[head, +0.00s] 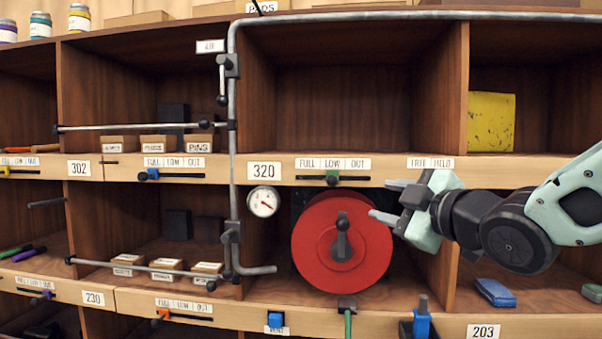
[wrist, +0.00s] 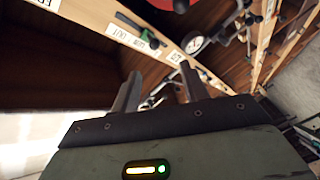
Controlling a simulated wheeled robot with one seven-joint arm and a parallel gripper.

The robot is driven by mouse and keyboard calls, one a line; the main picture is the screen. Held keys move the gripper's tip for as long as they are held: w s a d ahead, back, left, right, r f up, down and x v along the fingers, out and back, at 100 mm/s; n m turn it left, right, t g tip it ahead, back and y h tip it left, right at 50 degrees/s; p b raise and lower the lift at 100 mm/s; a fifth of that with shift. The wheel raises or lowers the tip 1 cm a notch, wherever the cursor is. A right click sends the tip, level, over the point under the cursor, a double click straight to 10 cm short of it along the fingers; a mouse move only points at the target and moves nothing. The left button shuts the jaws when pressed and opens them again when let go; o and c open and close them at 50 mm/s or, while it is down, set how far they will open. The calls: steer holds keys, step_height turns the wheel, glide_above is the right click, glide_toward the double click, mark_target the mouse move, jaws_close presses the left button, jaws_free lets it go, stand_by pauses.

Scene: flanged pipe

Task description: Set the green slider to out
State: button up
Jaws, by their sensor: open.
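The green slider (head: 332,178) sits in a dark horizontal slot on the wooden shelf edge, below the label strip FULL, LOW, OUT (head: 333,163). Its knob is under LOW, near the middle of the slot. In the wrist view the green slider (wrist: 147,36) shows small and tilted beyond the fingers, with its labels beside it. My gripper (head: 385,201) is open and empty, to the right of the slider and slightly lower, apart from it. Its two fingers point left, in front of the red disc's right edge. It also shows in the wrist view (wrist: 159,79).
A large red disc (head: 310,245) with a dark handle is just below the slider. A grey pipe (head: 233,130) with valves and a gauge (head: 263,202) stand to the left. Another label strip (head: 430,162) is right of the slot. The compartment above is empty.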

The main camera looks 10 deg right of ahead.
mark_target(335, 181)
steer(key=w+b, duration=0.1)
steer(key=b, duration=0.2)
steer(key=w+b, duration=0.1)
steer(key=b, duration=0.2)
steer(key=w+a+b, duration=0.1)
steer(key=b, duration=0.3)
steer(key=shift+w+a+r+n, duration=0.1)
steer(key=shift+w+r+n, duration=0.05)
steer(key=shift+r+n, duration=0.15)
steer(key=shift+w+b, duration=0.15)
steer(key=shift+b, duration=1.1)
steer(key=p+x, duration=0.1)
steer(key=x, duration=0.3)
steer(key=p+x, duration=0.1)
steer(key=x, duration=0.3)
steer(key=r+p+x, duration=0.1)
steer(key=x, duration=0.4)
steer(key=shift+w+a, duration=0.1)
steer(key=shift+w, duration=0.65)
